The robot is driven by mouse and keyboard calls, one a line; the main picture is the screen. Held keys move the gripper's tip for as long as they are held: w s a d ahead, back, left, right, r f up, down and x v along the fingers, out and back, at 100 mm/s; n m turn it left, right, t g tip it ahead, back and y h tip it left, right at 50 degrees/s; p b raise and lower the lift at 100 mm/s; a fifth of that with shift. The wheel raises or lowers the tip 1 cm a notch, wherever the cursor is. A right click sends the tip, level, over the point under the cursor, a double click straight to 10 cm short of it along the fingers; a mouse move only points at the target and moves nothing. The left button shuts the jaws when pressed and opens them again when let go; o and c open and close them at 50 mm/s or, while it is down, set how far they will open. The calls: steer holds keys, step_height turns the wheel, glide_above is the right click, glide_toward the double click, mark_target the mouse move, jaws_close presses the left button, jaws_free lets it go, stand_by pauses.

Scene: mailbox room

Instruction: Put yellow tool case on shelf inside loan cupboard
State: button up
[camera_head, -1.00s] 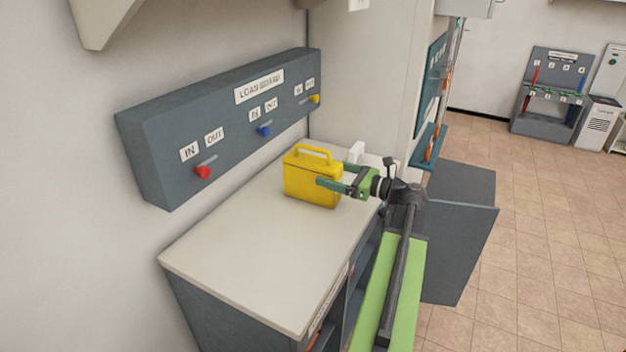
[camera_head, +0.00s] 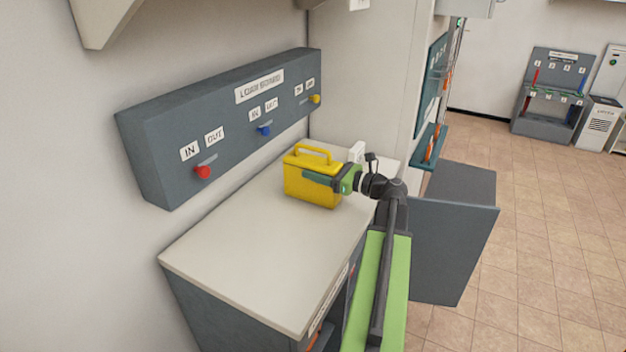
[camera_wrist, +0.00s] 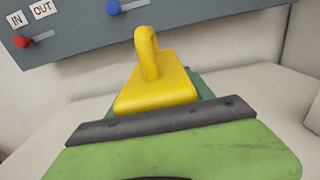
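The yellow tool case (camera_head: 300,186) stands upright on the pale top of the counter (camera_head: 240,260), its handle up. In the wrist view the case (camera_wrist: 158,92) is straight ahead, close to the gripper. My gripper (camera_head: 320,179) reaches the case from the right, one teal finger along its near side. The other finger is mostly hidden, and I cannot tell whether the fingers press on the case. The loan cupboard is the grey unit below the counter top, with its grey door (camera_head: 452,250) standing open at the right. Its shelf is mostly hidden by my arm.
A grey loan board (camera_head: 225,125) with red, blue and yellow knobs is on the wall behind the counter. A small white object (camera_head: 356,152) is behind the case. The counter's left part is clear. Tiled floor lies open at the right.

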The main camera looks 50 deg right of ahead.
mark_target(328, 157)
jaws_close()
steer(key=shift+r, duration=0.1)
steer(key=shift+r+p, duration=0.6)
steer(key=shift+p, duration=0.1)
steer(key=r+p, duration=0.3)
steer(key=shift+s+d+r, duration=0.2)
steer(key=shift+d+r, duration=0.05)
steer(key=shift+r, duration=0.05)
steer(key=s+d+r+p, duration=0.6)
steer(key=s, duration=0.3)
steer(key=shift+d+p, duration=0.25)
steer(key=shift+p, duration=0.05)
